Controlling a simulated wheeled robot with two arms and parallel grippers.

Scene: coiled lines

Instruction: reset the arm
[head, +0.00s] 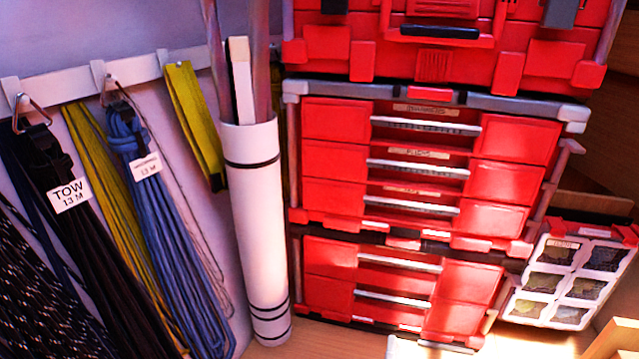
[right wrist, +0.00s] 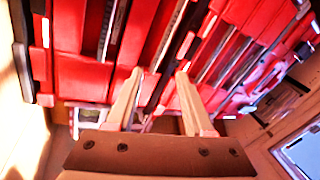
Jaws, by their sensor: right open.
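My right gripper (right wrist: 158,82) shows in the right wrist view. Its two tan fingers stand apart with nothing between them. They point toward the red drawer units, which fill the upper part of that view. I cannot tell the exact gap between the fingertips and the drawers. In the head view I cannot make out either gripper clearly. My left gripper is in neither view.
Red drawer stacks (head: 333,161) stand in the middle. A white tube (head: 258,220) holding long pieces stands beside them. Coiled blue line (head: 178,235), yellow straps (head: 195,115) and dark tow line (head: 95,250) hang at left. A compartment case (head: 566,283) leans at right.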

